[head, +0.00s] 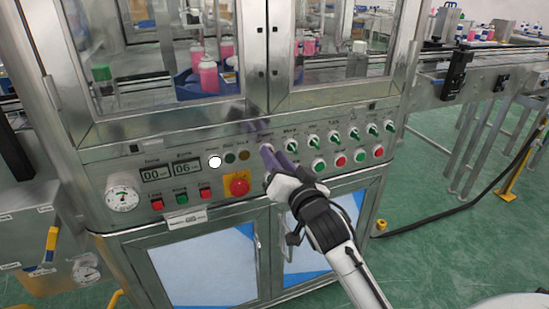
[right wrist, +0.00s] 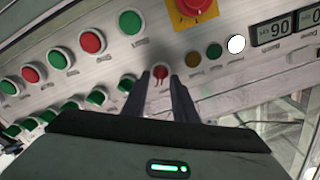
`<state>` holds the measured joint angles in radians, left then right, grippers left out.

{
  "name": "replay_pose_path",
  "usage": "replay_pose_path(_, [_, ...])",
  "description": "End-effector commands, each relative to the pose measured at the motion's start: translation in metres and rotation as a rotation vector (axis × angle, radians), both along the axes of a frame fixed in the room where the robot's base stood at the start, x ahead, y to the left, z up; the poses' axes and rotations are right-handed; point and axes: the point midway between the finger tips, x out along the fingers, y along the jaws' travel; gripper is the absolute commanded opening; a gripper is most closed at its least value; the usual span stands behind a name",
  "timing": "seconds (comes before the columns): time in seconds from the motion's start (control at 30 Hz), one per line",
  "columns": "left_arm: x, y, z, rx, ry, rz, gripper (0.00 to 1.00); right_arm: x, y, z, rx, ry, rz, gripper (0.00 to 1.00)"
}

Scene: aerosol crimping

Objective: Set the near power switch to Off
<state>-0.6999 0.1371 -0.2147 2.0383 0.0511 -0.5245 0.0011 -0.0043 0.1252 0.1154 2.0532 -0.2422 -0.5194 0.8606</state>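The power switch is a small red rotary knob on a pale round base (right wrist: 161,73), on the machine's sloped front panel. In the right wrist view its handle looks roughly upright in the picture. My right gripper (right wrist: 161,82) is open, with its two dark fingers at either side of the knob and a gap showing on both sides. In the head view the right gripper (head: 268,151) reaches the panel at the left end of the switch row and mostly hides the knob. My left gripper is in neither view.
Green selector switches (head: 291,147) continue to the right, with green and red push buttons (head: 341,160) below them. A red emergency stop (head: 239,187) on a yellow plate is lower left. Indicator lamps (head: 215,162) sit left of the knob. Glass doors (head: 330,50) rise above.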

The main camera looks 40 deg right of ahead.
Motion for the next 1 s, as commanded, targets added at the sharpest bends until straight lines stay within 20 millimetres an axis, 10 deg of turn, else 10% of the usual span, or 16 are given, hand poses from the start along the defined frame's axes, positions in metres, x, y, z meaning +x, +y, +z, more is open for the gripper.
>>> replay_pose_path(0.33, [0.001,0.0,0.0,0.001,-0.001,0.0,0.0,0.005,-0.001,0.0,0.0,0.001,0.001,0.26])
replay_pose_path(0.5, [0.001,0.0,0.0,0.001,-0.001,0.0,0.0,0.005,-0.001,0.0,0.0,0.001,0.001,0.0])
replay_pose_path(1.0, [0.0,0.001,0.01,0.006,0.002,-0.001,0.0,0.005,0.0,0.002,-0.086,0.023,0.0,0.0])
